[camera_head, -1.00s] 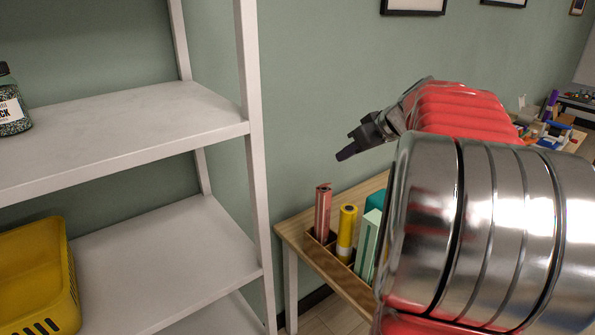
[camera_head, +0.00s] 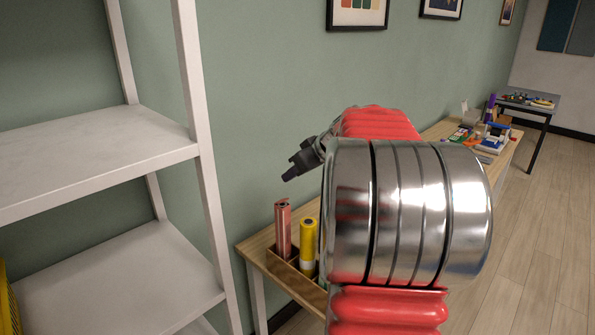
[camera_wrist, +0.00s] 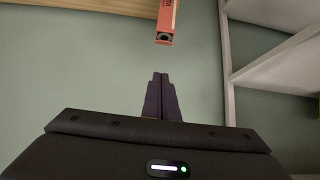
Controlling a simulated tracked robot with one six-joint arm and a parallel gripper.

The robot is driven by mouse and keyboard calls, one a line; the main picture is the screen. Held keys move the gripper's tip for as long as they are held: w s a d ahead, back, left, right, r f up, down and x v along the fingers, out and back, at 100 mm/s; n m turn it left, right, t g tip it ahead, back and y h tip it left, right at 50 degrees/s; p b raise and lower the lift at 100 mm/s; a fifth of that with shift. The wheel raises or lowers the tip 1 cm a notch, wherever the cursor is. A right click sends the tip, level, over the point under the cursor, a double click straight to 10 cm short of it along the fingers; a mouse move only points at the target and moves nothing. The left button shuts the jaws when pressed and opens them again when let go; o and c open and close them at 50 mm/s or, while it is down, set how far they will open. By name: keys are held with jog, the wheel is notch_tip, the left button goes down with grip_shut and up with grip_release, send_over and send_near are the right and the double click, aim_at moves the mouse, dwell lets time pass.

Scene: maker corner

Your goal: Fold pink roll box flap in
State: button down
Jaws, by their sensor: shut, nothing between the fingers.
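The pink roll box (camera_head: 283,232) stands upright in a wooden holder at the near left end of the table. A small piece shows at its top, but I cannot tell how far the flap is bent. My gripper (camera_head: 287,176) is in the air just above the box's top, apart from it. In the wrist view the pink box (camera_wrist: 167,18) shows at the top edge, with a dark opening in its end. My gripper (camera_wrist: 160,80) points towards it there, fingers together and empty, with a gap between.
A yellow roll (camera_head: 308,245) stands right beside the pink box in the wooden holder (camera_head: 290,278). White shelves (camera_head: 95,155) stand close on the left. The green wall is behind. My arm hides part of the table (camera_head: 258,249). Craft items (camera_head: 488,138) lie at its far end.

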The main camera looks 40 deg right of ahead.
jog(key=x, duration=0.4)
jog(key=shift+f, duration=0.1)
jog(key=shift+s+f, duration=0.5)
jog(key=shift+f, duration=0.3)
jog(key=shift+s+f, duration=0.55)
jog(key=shift+f, duration=0.25)
